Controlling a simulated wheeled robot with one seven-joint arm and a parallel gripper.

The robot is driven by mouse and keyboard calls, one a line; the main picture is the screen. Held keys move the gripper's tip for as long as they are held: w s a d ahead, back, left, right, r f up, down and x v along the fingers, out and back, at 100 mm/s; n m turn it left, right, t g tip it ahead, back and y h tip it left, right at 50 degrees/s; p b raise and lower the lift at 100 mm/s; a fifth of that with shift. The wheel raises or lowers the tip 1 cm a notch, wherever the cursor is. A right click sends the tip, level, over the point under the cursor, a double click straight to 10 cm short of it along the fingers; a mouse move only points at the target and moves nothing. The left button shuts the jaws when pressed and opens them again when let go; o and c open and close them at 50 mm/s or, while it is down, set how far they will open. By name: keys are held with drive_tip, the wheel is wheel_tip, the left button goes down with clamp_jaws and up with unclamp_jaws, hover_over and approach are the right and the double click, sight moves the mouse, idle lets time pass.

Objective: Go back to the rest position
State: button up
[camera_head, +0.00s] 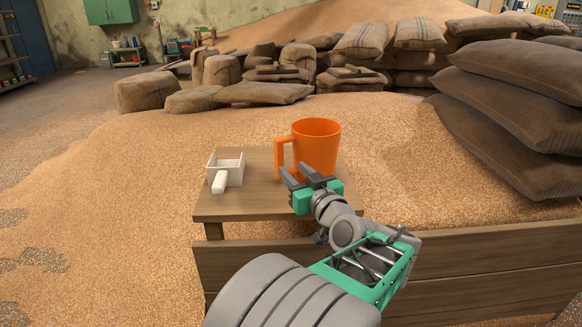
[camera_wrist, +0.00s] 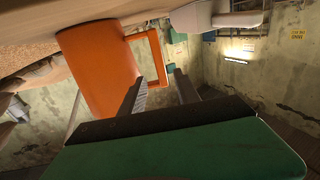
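An orange mug (camera_head: 316,146) stands upright on a small wooden table (camera_head: 236,209), its handle on its left side. In the wrist view the mug (camera_wrist: 88,68) is at upper left, and its handle reaches toward the fingers. My gripper (camera_head: 294,170) is close in front of the mug, near the lower part of the handle. I cannot tell whether a finger touches the handle. A white scoop (camera_head: 229,171) lies on the table left of the mug.
A wooden plank wall (camera_head: 487,283) runs along the table's front and to the right. Grain (camera_head: 120,200) surrounds the table. Filled sacks (camera_head: 515,110) are stacked at the right, with more sacks (camera_head: 265,92) behind. The tabletop front left is clear.

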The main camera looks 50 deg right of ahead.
drive_tip(key=shift+w, duration=0.1)
drive_tip(key=w+a+r+n+g+y+p, duration=0.2)
drive_tip(key=w+a+r+g+y+p, duration=0.15)
drive_tip(key=w+a+p, duration=0.45)
drive_tip(key=w+a+r+n+g+y+p, duration=0.2)
drive_tip(key=w+a+r+y+p, duration=0.15)
drive_tip(key=a+p, duration=0.8)
drive_tip(key=s+a+r+g+p, duration=0.3)
drive_tip(key=s+a+p, duration=0.3)
drive_tip(key=a+p, duration=0.2)
drive_tip(key=s+a+r+n+g+y+p, duration=0.1)
drive_tip(key=s+a+r+g+p, duration=0.3)
drive_tip(key=a, duration=0.7)
wheel_tip(320, 180, up, 3)
drive_tip(key=s+p, duration=0.1)
drive_tip(key=p, duration=0.2)
drive_tip(key=shift+s+a+f+p, duration=0.2)
drive_tip(key=shift+s+a+p, duration=0.05)
drive_tip(key=shift+s+p, duration=0.1)
